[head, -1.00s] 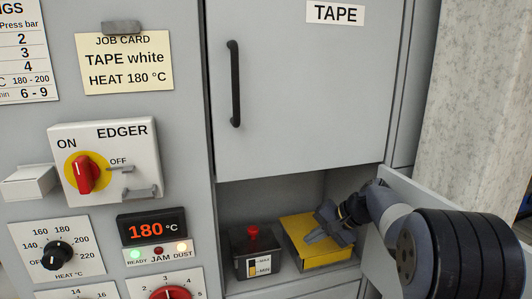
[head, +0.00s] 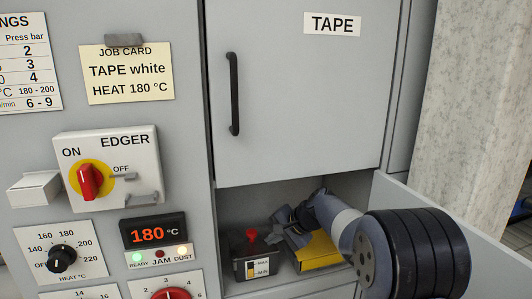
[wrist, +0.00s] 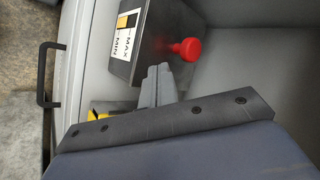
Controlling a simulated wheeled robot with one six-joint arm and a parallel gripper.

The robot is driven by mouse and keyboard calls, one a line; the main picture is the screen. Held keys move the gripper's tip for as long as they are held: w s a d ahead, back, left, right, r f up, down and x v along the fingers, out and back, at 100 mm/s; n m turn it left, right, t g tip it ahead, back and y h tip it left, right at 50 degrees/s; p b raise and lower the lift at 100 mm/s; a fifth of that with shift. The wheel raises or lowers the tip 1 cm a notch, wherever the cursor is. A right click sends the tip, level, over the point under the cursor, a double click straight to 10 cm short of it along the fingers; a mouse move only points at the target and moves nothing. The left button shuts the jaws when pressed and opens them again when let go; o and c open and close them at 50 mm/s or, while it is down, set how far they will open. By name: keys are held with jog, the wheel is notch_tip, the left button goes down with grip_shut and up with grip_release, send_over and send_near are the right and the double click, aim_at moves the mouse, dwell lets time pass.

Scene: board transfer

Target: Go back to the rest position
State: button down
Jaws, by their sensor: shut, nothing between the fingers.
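My gripper (head: 284,236) is inside the open lower compartment, its grey fingers closed together and empty. In the head view it is between the black container with a red knob (head: 257,266) and the yellow box (head: 318,252), overlapping both in the picture. In the wrist view the closed fingertips (wrist: 158,72) point at the black container (wrist: 168,30), near its red knob (wrist: 188,48). I cannot tell whether they touch it. My arm covers part of the yellow box.
The tape door (head: 300,110) above is closed, with a black handle (head: 233,95). An open flap (head: 420,196) stands to the right of the compartment, close to my arm. The edger switch (head: 88,181) and the 180 °C display (head: 148,233) are on the left panel.

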jog(key=s+d+r+m+t+h+p, duration=0.1)
jog(key=s+d+r+m, duration=0.1)
jog(key=s, duration=0.3)
jog(key=s+d+r+m+t+h+p, duration=0.1)
jog(key=s+d+r+m, duration=0.1)
jog(key=s, duration=0.3)
jog(key=shift+s+d+m+t, duration=0.25)
jog(key=shift+m+t, duration=0.05)
dwell(0.5)
